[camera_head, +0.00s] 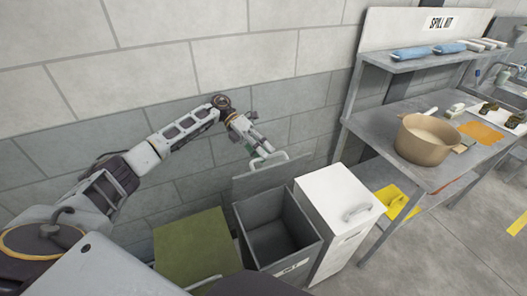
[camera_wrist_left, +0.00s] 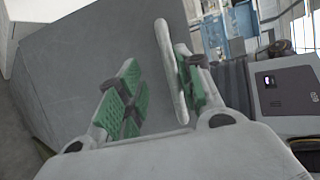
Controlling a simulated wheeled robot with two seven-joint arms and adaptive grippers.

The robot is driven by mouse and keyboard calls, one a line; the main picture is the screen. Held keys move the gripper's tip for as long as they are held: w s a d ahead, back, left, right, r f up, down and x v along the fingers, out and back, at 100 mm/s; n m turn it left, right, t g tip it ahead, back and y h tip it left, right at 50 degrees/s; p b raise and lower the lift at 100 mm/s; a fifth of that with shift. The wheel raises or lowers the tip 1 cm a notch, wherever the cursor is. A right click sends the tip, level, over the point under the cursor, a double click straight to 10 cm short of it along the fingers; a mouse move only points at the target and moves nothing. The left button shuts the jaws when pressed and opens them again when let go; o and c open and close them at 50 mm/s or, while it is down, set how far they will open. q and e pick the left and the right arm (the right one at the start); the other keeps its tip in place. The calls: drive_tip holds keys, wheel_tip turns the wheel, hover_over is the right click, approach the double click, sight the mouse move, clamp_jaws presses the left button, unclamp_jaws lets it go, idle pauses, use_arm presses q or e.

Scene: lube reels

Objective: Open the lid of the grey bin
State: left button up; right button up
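The grey bin (camera_head: 263,216) stands between a green-lidded bin and a white-lidded bin in the head view. Its lid (camera_head: 258,180) is raised and stands up steeply at the back edge, so the dark, empty-looking inside shows. The lid's pale bar handle (camera_head: 281,158) is at my left gripper (camera_head: 262,157). In the left wrist view, the green-padded fingers of my left gripper (camera_wrist_left: 158,98) are spread. The handle (camera_wrist_left: 172,75) passes between them, close to the right finger, with a gap to the left finger. The lid's grey face (camera_wrist_left: 85,70) fills the left of that view. My right gripper is out of view.
The green bin lid (camera_head: 190,245) and the white bin lid (camera_head: 335,192) are down. A metal bench (camera_head: 385,128) to the right holds a tan pot (camera_head: 427,140) and small items, with a shelf above. A block wall (camera_head: 170,70) stands close behind the bins. Open floor lies at the lower right.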

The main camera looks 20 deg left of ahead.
use_arm(q)
drive_tip(key=shift+s+r, duration=0.1)
drive_tip(key=shift+r, duration=0.1)
wheel_tip(320, 180, up, 10)
idle(0.9)
idle(0.6)
